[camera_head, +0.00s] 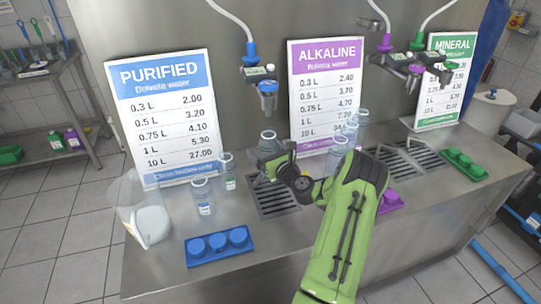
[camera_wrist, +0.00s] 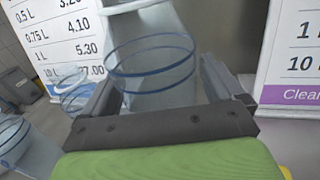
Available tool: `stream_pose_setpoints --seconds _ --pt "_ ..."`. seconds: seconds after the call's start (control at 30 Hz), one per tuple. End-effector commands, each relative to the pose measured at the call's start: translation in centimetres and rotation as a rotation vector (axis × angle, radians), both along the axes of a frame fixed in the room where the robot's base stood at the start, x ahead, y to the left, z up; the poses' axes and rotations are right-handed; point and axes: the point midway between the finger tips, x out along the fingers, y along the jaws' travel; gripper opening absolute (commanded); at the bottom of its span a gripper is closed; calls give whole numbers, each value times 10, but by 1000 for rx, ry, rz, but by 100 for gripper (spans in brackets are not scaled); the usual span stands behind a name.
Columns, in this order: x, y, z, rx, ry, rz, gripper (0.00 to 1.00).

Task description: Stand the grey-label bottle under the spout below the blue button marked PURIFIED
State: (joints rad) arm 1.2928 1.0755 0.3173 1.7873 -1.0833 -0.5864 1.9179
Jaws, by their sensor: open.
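A clear bottle (camera_head: 268,140) stands upright at the drain grate below the blue spout (camera_head: 267,92), right of the PURIFIED sign. Its label is hidden behind my gripper (camera_head: 270,166), so I cannot tell its colour. In the wrist view, my open gripper (camera_wrist: 157,82) has one finger on each side of a clear bottle (camera_wrist: 152,62) with a blue-tinted rim. Contact with the fingers cannot be made out. A small button block (camera_head: 258,72) sits above the blue spout.
Bottles (camera_head: 340,146) stand by the ALKALINE sign (camera_head: 326,90).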

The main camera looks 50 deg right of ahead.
Motion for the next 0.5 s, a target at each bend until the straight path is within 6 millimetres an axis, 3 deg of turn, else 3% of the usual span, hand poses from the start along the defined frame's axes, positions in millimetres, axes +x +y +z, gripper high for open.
stream_pose_setpoints --seconds 0.3,0.5 --pt "-77 19 -2 8 3 -6 94" --pt "-109 29 -1 4 2 -4 94"
